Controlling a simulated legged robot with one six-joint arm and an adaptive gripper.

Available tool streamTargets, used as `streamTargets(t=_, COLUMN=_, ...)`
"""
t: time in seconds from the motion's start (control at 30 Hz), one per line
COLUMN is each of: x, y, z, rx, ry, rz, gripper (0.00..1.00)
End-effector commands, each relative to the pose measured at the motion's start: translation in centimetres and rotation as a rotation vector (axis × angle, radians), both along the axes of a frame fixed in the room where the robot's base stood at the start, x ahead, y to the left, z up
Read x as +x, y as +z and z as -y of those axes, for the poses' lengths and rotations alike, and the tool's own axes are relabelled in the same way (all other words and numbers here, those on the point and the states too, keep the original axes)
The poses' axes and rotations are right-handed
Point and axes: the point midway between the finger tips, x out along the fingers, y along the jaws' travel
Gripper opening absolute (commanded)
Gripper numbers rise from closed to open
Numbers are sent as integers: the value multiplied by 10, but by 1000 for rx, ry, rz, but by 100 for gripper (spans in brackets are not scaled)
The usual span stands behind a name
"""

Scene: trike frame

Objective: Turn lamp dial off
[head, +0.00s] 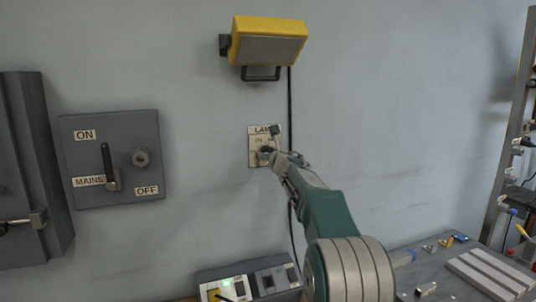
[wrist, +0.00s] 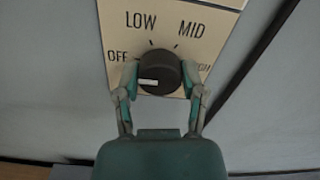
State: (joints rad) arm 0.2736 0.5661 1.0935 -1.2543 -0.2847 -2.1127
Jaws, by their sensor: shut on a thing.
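The lamp dial (wrist: 160,72) is a round black knob on a cream plate (wrist: 190,20) in the wrist view. The plate reads OFF at left, LOW and MID on top, and a partly hidden label at right. A white mark on the knob sits at its lower left, below the OFF label. My gripper (wrist: 160,78) is shut on the dial, one finger on each side. In the head view my gripper (head: 272,154) covers part of the lamp plate (head: 254,132). The yellow lamp (head: 268,42) hangs above; its grey face looks unlit.
A mains switch box (head: 85,145) with a lever is on the wall at left, beside a grey cabinet (head: 25,160). A black cable runs down the wall just right of the lamp plate. A bench (head: 410,275) with small parts stands at lower right.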

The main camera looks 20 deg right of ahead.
Motion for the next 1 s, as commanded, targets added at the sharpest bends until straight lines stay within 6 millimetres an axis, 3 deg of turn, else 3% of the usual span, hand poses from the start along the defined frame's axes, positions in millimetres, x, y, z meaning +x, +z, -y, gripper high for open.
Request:
streamTargets(t=0.03, x=2, y=-9, z=0, rx=1, ry=0, rz=-14, gripper=6)
streamTargets(t=0.23, x=2, y=-9, z=0, rx=2, ry=-1, rz=-14, gripper=6)
streamTargets(t=0.27, x=2, y=-9, z=0, rx=2, ry=-1, rz=-14, gripper=62)
streamTargets(t=0.3, x=2, y=-9, z=0, rx=2, ry=-1, rz=-14, gripper=80)
streamTargets(t=0.33, x=2, y=-8, z=0, rx=2, ry=-1, rz=-12, gripper=87)
streamTargets(t=0.77, x=-2, y=-1, z=0, rx=2, ry=-1, rz=-3, gripper=87)
streamTargets(t=1.0, x=-25, y=0, z=1, rx=4, ry=-1, rz=-4, gripper=87)
